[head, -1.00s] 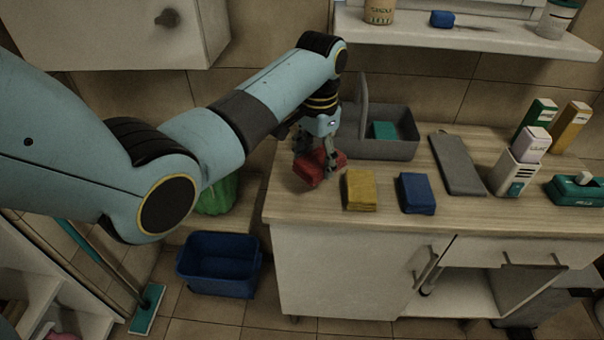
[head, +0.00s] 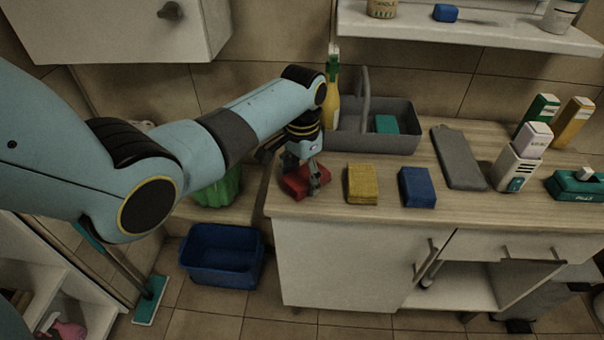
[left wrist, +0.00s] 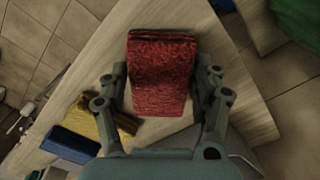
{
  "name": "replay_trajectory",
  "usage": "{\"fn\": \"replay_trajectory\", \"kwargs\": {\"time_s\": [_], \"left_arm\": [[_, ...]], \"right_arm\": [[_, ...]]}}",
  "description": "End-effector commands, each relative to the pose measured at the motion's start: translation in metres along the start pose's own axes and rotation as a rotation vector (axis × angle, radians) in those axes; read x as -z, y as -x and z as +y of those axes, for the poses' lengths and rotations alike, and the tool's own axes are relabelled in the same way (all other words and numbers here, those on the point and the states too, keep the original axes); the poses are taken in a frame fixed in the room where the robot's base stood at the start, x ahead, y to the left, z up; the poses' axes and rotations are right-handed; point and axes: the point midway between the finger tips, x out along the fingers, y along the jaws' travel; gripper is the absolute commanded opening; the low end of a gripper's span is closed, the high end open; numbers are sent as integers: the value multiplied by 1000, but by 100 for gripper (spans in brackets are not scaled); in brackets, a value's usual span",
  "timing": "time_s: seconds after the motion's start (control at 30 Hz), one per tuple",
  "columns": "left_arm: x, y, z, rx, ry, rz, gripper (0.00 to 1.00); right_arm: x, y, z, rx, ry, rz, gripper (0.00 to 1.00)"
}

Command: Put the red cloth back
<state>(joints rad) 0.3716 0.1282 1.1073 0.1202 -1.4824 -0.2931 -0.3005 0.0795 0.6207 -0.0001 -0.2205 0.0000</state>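The red cloth (head: 304,182) is a folded block at the left end of the wooden counter, left of the yellow cloth (head: 362,185) and the blue cloth (head: 417,187). It looks level, on or just above the counter top. My left gripper (head: 303,176) points down over it. In the left wrist view the red cloth (left wrist: 160,75) lies between the two fingers, which appear to touch its sides. The fingers partly hide the cloth in the head view. My right gripper is not in view.
A grey caddy (head: 400,146) with a teal block stands behind the cloths, beside a yellow spray bottle (head: 331,105). A grey folded cloth (head: 459,158) and several cleaning packs are on the right. A blue bin (head: 222,255) is on the floor below the counter's left end.

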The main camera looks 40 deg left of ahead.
Motion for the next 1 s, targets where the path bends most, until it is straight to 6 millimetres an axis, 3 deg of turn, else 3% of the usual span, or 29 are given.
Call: {"fn": "replay_trajectory", "kwargs": {"time_s": [0.13, 0.47, 1.0], "left_arm": [[0, 0, 0, 0, 0, 1, 84], [1, 6, 0, 1, 0, 3, 84], [1, 109, -1, 1, 0, 3, 84]], "right_arm": [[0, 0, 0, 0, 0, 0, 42], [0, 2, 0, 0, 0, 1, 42], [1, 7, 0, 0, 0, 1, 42]]}}
